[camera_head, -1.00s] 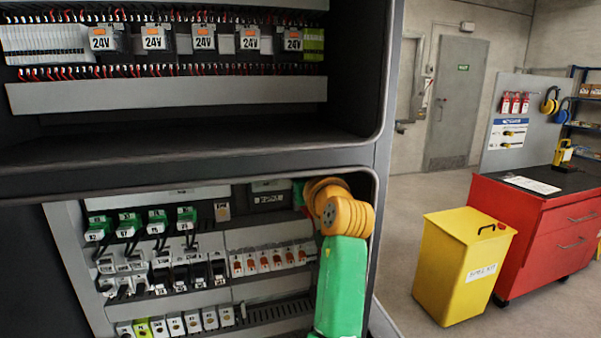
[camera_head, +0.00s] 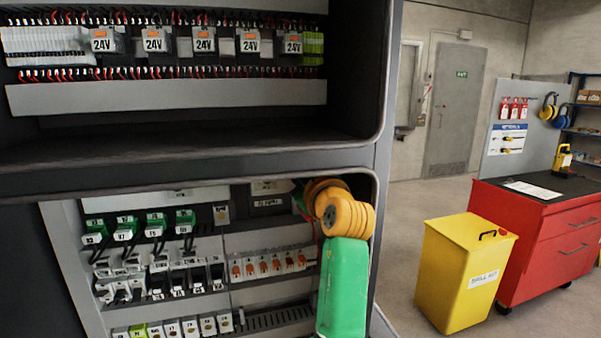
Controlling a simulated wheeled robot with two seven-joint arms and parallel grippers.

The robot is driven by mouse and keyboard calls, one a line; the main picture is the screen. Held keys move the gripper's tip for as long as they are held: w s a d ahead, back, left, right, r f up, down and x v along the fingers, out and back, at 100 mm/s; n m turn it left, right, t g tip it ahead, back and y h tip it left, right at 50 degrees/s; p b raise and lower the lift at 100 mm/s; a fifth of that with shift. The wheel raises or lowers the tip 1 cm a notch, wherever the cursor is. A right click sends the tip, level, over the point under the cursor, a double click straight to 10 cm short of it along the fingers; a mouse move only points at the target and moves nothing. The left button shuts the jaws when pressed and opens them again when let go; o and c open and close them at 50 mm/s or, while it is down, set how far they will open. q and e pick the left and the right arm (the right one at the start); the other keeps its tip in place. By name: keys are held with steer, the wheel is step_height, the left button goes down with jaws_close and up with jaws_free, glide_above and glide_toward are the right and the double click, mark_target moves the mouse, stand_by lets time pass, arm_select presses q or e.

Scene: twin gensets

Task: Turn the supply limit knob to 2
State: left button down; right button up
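The supply limit knob cannot be made out in the head view. The lower cabinet bay holds rows of small modules: green-topped ones (camera_head: 155,222), orange-marked ones (camera_head: 270,265) and white ones with round dark spots (camera_head: 190,326). Their labels are too small to read. One of my arms, with orange joints and a green link, stands in front of the right side of this bay and hides part of it. Neither of my grippers shows, so I cannot see how they stand to any knob.
The upper bay carries several 24V units (camera_head: 204,40) above a grey duct (camera_head: 170,96). A dark cabinet shelf edge (camera_head: 180,168) divides the bays. At right stand a yellow bin (camera_head: 455,270) and a red tool cabinet (camera_head: 545,235). Open floor lies before the grey door (camera_head: 456,110).

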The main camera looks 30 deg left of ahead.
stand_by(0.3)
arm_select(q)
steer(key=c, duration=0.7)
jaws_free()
